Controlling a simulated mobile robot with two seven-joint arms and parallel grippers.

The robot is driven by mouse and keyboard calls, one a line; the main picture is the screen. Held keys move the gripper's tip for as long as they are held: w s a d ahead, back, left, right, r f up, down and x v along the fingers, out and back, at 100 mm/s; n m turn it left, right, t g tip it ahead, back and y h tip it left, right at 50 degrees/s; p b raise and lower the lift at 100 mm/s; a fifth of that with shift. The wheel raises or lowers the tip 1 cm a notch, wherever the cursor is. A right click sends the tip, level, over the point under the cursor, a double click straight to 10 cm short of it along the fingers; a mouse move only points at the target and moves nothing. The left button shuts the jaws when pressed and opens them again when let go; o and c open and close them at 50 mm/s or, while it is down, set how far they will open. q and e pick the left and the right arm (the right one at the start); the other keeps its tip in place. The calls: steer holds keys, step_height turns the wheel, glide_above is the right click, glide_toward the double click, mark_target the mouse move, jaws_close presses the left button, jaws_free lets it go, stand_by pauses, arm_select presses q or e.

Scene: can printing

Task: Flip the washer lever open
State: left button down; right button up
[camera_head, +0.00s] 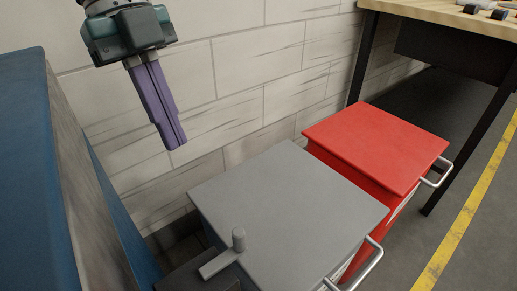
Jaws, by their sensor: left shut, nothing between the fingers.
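A grey lever (220,262) with a short upright knob lies at the bottom of the view, just in front of the grey-topped box. It appears to be mounted on a dark block (200,279), which the lower edge of the view cuts off. I take this to be the washer lever. My left gripper (177,143) has purple fingers pressed together and pointing down. It hangs above and to the left of the lever, well apart from it, in front of the brick wall. Nothing is between its fingers. My right gripper is out of view.
The grey-topped box (290,205) and a red box (380,145), both with metal handles, stand in a row along the white brick wall (240,75). A blue and grey panel (60,180) fills the left side. A workbench (450,22) stands at the upper right.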

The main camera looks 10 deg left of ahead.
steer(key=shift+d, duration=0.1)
arm_select(q)
steer(key=shift+f, duration=0.1)
steer(key=s+d+f+b, duration=0.1)
steer(key=s+d+f, duration=0.2)
steer(key=d+f, duration=0.3)
steer(key=shift+x, duration=1.6)
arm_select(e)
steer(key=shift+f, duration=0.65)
arm_select(q)
steer(key=shift+a, duration=0.15)
